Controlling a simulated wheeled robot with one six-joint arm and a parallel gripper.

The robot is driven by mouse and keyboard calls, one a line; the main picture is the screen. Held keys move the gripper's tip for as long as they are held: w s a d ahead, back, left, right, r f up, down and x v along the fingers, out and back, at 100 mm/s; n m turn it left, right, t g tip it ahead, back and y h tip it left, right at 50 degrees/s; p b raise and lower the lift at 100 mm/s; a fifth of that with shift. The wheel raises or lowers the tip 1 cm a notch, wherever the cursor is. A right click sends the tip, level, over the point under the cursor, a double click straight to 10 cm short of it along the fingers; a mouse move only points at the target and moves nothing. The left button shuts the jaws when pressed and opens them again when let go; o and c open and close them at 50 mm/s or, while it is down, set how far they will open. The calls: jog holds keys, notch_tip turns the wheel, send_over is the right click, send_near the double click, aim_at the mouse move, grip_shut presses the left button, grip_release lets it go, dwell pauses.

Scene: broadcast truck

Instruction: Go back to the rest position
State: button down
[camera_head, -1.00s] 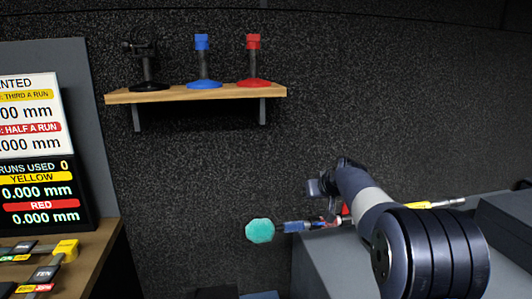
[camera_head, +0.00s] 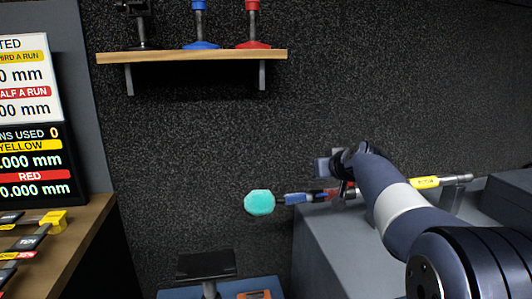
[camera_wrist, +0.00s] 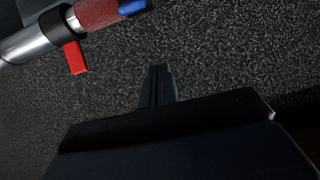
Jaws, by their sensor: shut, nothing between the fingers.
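My gripper (camera_head: 323,167) is at the end of my arm, right of centre in the head view, in front of the dark wall. In the wrist view its fingers (camera_wrist: 160,72) are together with nothing between them. A horizontal rod with a yellow sleeve (camera_head: 425,183) lies just behind and below my gripper and is partly hidden by my arm. Its blue part (camera_head: 297,198) points left toward a teal disc (camera_head: 259,202). In the wrist view, the metal rod (camera_wrist: 27,42) with a red tab crosses the upper left, apart from the fingers.
A wooden shelf (camera_head: 190,56) holds a black, a blue (camera_head: 200,30) and a red stand (camera_head: 253,30) at the top. A display board (camera_head: 33,160) and a wooden desk (camera_head: 78,240) with labelled pieces stand at left. A grey cabinet (camera_head: 335,260) is under the rod.

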jog(key=s+d+t+b, duration=0.1)
jog(key=s+b, duration=0.4)
jog(key=s, duration=0.2)
jog(key=shift+s+d+r+t, duration=0.3)
jog(key=shift+r+t, duration=0.05)
jog(key=shift+t, duration=0.05)
dwell(0.3)
